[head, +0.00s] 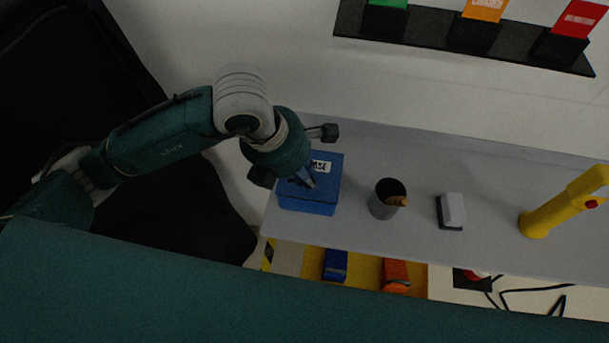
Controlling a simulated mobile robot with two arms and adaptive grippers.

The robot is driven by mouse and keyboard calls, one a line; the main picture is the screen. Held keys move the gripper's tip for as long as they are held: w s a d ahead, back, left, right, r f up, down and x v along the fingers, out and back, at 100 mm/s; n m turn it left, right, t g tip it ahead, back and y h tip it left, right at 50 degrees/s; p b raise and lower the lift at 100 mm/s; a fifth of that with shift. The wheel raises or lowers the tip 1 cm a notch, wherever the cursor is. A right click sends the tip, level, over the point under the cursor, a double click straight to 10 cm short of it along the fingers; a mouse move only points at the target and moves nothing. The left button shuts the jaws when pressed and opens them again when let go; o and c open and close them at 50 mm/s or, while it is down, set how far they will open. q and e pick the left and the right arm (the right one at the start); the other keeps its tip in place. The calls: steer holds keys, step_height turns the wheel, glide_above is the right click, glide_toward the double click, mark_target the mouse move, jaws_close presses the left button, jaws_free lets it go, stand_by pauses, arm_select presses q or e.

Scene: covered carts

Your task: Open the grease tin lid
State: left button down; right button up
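The grease tin (308,205) is a blue box on the grey shelf surface, left of centre. Its lid (329,178) looks down on the box and carries a white label, of which only the last letters show. My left gripper (309,180) comes in from the left and is over the tin's top left part, hiding part of the lid and label. Its fingertips are at or just above the lid; I cannot tell whether they touch it. Their opening is too small and hidden to judge. My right gripper is not in view.
Blue and orange items (396,273) lie below the front edge. A dark rack (420,26) is on the wall.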

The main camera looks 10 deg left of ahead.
arm_select(q)
steer(key=w+r+g, duration=0.2)
steer(key=r, duration=0.1)
steer(key=shift+w+g+p, duration=0.1)
steer(key=shift+g+p, duration=0.25)
steer(key=shift+g, duration=0.05)
steer(key=shift+w+r+n+g+b, duration=0.2)
steer(key=shift+w+r+g, duration=0.3)
steer(key=shift+w+g, duration=0.25)
steer(key=shift+w+r+n+g+b, duration=0.2)
steer(key=shift+w+r+g, duration=0.35)
steer(key=shift+g, duration=0.3)
steer(key=c, duration=1.6)
jaws_free()
steer(key=shift+d+f, duration=0.15)
steer(key=v, duration=1.2)
steer(key=shift+w, duration=0.1)
